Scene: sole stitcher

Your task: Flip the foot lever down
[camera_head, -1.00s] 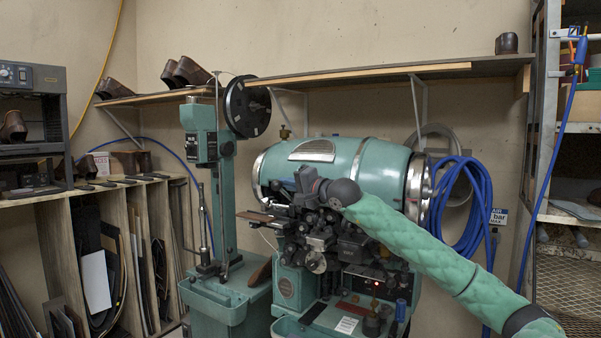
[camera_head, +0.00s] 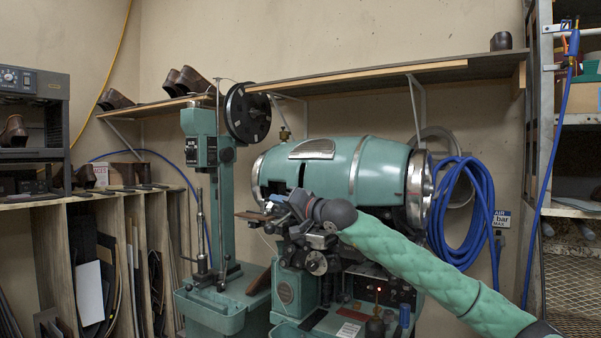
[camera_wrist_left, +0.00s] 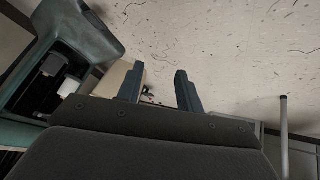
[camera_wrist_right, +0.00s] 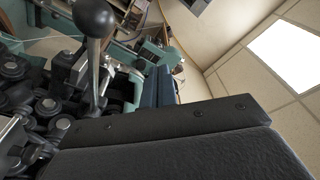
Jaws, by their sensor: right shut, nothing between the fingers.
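The teal sole stitching machine (camera_head: 385,175) stands in the middle of the head view, with dark mechanism parts below its drum. In the right wrist view a metal lever with a black ball knob (camera_wrist_right: 93,18) stands up close to my right gripper (camera_wrist_right: 158,86), to the left of its fingers. I cannot tell whether this is the foot lever. My right gripper is shut and empty; in the head view it (camera_head: 285,203) is in front of the mechanism, partly hiding it. My left gripper (camera_wrist_left: 158,88) shows only in its wrist view, open and empty, its fingers apart.
A teal post with a black spool (camera_head: 247,113) stands left of the drum. A rack (camera_head: 125,220) with leather pieces is at the left. A blue hose coil (camera_head: 462,215) hangs at the right, beside wire shelving (camera_head: 570,270). A wall shelf (camera_head: 390,76) runs above.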

